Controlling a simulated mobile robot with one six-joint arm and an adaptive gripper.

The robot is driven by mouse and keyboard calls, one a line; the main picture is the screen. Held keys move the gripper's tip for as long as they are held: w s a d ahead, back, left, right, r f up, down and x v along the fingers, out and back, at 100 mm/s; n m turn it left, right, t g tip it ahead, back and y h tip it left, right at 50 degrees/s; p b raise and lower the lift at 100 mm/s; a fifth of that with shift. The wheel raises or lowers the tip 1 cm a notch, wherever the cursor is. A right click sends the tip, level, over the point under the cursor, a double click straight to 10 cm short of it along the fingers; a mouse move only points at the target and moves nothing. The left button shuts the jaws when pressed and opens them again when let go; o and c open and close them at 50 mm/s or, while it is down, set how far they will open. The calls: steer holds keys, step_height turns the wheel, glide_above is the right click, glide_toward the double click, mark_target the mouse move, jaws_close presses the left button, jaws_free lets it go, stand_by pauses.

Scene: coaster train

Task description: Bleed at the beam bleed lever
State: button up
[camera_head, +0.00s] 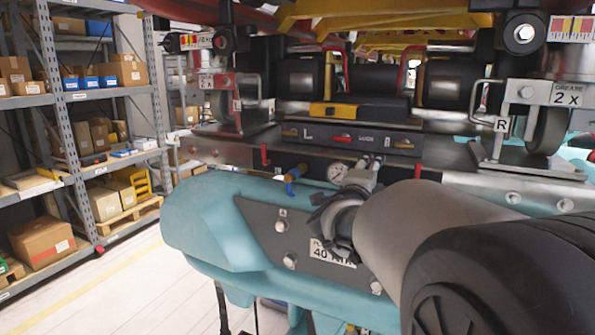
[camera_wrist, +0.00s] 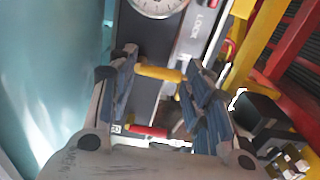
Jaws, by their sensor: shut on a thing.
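My gripper (camera_head: 368,168) reaches the dark beam face just right of the round pressure gauge (camera_head: 337,171). In the wrist view my gripper's two blue-padded fingers (camera_wrist: 163,78) stand either side of a short yellow lever (camera_wrist: 160,73) and are shut on it. No name for this lever is legible, so I cannot confirm it is the beam bleed lever. In the head view it is hidden behind my fingers. The gauge (camera_wrist: 157,5) is cut off at the top of the wrist view. A red handle (camera_wrist: 147,130) lies below the yellow lever there.
A blue valve handle (camera_head: 291,175) sits left of the gauge, and a red lever (camera_head: 264,155) beyond it. The lock panel (camera_head: 375,139) is above. A teal cover (camera_head: 205,215) lies below left. Storage shelves (camera_head: 75,97) stand at the left.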

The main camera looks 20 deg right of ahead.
steer(key=shift+r, duration=0.1)
steer(key=o, duration=1.1)
steer(key=v, duration=1.2)
